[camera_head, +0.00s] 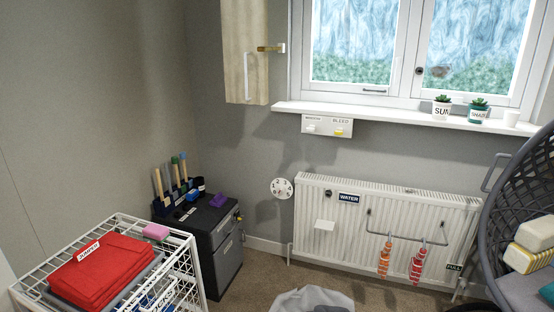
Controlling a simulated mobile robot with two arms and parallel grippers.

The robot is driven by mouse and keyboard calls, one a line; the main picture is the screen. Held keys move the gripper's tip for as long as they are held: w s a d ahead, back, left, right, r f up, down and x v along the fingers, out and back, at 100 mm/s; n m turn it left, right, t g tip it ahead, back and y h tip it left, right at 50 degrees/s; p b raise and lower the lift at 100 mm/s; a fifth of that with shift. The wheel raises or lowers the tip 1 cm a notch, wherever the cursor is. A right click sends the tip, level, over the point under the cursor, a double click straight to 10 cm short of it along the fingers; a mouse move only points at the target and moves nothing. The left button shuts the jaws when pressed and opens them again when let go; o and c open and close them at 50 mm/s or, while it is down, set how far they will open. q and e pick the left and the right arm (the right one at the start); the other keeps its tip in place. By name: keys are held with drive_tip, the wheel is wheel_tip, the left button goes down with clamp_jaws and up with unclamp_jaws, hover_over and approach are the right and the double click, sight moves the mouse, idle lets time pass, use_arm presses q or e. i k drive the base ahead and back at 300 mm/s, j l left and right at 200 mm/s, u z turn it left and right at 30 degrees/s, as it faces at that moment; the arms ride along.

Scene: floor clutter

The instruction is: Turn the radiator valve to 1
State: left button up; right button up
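The white radiator (345,245) stands against the grey wall under the window. A round white dial (282,188) with dark marks sits at the radiator's upper left, on or close to the wall, and looks like the valve. Its numbers and its setting are too small to read. A small dark round knob (328,193) sits on the radiator's upper left, next to a dark label reading "WATER" (349,198). Neither of my grippers shows in the head view.
A dark cabinet (228,270) with tools on top stands left of the dial. A white wire basket unit (190,262) with red cloth is nearer left. A rail (408,239) with orange and red hanging items fronts the radiator. A dark woven chair (520,185) stands right.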

sight(280, 189)
drive_tip(key=i, duration=2.45)
drive_tip(key=i+u, duration=0.25)
drive_tip(key=i, duration=0.25)
drive_tip(key=i+l+u, duration=0.25)
drive_tip(key=i, duration=0.2)
